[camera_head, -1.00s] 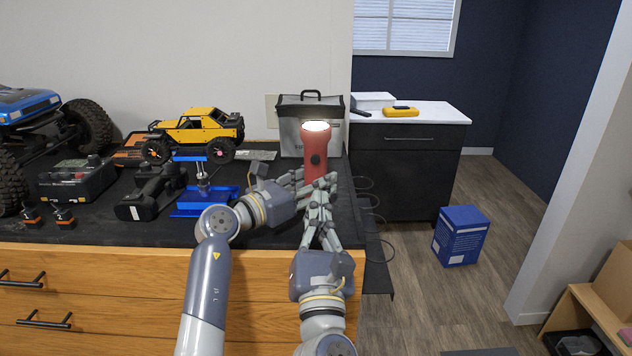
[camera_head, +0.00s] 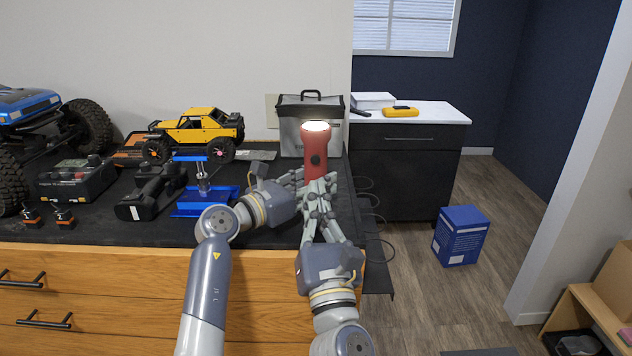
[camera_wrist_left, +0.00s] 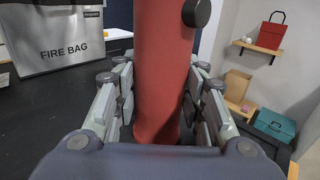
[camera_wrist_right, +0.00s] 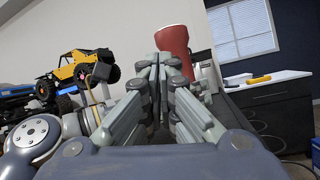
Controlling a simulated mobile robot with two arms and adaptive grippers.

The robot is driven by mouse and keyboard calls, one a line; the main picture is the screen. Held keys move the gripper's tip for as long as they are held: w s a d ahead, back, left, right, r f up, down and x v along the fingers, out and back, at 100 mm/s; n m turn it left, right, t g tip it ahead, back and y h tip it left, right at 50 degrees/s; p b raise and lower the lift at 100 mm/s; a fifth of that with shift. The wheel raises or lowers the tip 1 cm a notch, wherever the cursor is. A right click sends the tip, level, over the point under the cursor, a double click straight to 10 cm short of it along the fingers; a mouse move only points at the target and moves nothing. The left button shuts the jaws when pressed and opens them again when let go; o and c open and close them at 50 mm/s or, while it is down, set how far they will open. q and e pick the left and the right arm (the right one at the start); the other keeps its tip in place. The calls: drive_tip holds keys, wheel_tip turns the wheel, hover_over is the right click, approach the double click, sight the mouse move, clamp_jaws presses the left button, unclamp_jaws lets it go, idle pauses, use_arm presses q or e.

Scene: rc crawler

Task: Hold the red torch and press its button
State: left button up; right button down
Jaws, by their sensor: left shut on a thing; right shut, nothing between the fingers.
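The red torch (camera_head: 314,143) stands upright near the right end of the black-topped bench, its lens at the top glowing white. A dark round button (camera_head: 315,160) shows on its near side. My left gripper (camera_head: 298,180) is shut around the torch's lower body; in the left wrist view (camera_wrist_left: 160,105) its fingers lie on both sides of the red barrel. My right gripper (camera_head: 319,186) is shut and empty, with its fingertips just in front of the torch below the button. In the right wrist view the closed fingertips (camera_wrist_right: 160,62) overlap the torch (camera_wrist_right: 174,42); whether they touch it is unclear.
A grey fire bag (camera_head: 296,130) stands behind the torch. A blue stand (camera_head: 203,195), black tool (camera_head: 150,195) and yellow crawler (camera_head: 197,130) are to the left on the bench (camera_head: 110,232). A blue box (camera_head: 461,236) sits on the floor at right.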

sight(319, 168)
drive_tip(key=shift+w+d+r+n+g+y, duration=0.15)
drive_tip(key=shift+w+r+n+y, duration=0.3)
drive_tip(key=shift+w+n+y, duration=0.9)
drive_tip(key=shift+w+d+r+n+g+y, duration=0.15)
drive_tip(key=shift+w+r+n+y, duration=0.3)
drive_tip(key=shift+w+n+y, duration=0.85)
drive_tip(key=shift+w+d+r+n+g+y, duration=0.15)
drive_tip(key=shift+w+r+n+y, duration=0.45)
drive_tip(key=shift+y, duration=1.25)
drive_tip(key=shift+w+a+f, duration=0.1)
drive_tip(key=shift+w+f, duration=0.05)
drive_tip(key=shift+w, duration=0.05)
drive_tip(key=shift+w, duration=0.35)
drive_tip(key=shift+s, duration=0.45)
